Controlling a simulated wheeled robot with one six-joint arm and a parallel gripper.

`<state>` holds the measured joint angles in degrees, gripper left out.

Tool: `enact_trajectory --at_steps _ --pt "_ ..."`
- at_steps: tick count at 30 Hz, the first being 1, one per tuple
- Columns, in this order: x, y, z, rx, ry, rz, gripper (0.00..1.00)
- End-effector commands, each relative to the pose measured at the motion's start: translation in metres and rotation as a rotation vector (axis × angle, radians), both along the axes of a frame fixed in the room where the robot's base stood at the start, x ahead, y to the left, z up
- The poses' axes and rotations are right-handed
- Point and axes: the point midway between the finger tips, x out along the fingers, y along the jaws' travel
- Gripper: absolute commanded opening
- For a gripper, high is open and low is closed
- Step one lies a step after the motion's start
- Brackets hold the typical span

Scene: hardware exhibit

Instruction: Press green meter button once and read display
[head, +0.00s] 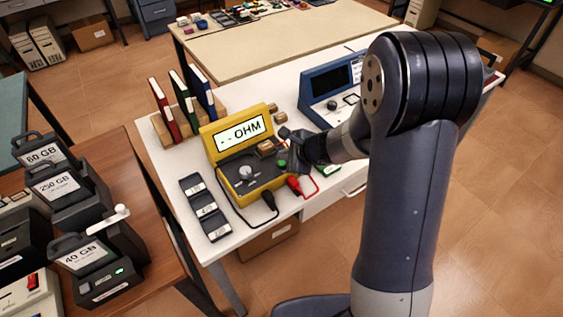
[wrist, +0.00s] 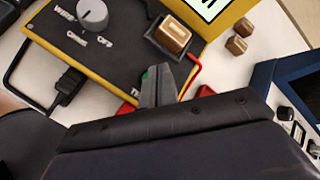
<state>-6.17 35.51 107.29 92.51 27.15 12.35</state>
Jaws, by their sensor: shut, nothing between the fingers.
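The yellow meter (head: 226,135) stands on the white table, and its lit display (head: 240,133) reads "- - OHM". Its dark panel has a grey knob (wrist: 92,14) with labels including "OFF". A brown block (wrist: 172,35) sits in a holder on the panel. The green button (head: 281,164) shows beside my gripper in the head view; in the wrist view only a sliver of green (wrist: 145,76) shows at the fingertips. My gripper (wrist: 158,84) is shut and empty, with its tips over the panel by the button. I cannot tell whether they touch it.
A red lead (head: 297,186) and a black lead (head: 270,200) plug into the meter's front. A blue instrument (head: 330,88) stands to the right. Two small brown blocks (wrist: 238,35) lie between them. Upright binders (head: 183,104) stand behind, and a dark labelled strip (head: 206,208) lies left.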

Motion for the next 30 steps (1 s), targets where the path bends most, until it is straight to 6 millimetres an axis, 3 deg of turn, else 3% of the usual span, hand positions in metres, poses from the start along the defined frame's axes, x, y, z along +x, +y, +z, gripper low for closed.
enact_trajectory --at_steps 30 --pt "0.0000 -0.0001 -0.0082 -0.001 -0.001 0.001 0.00"
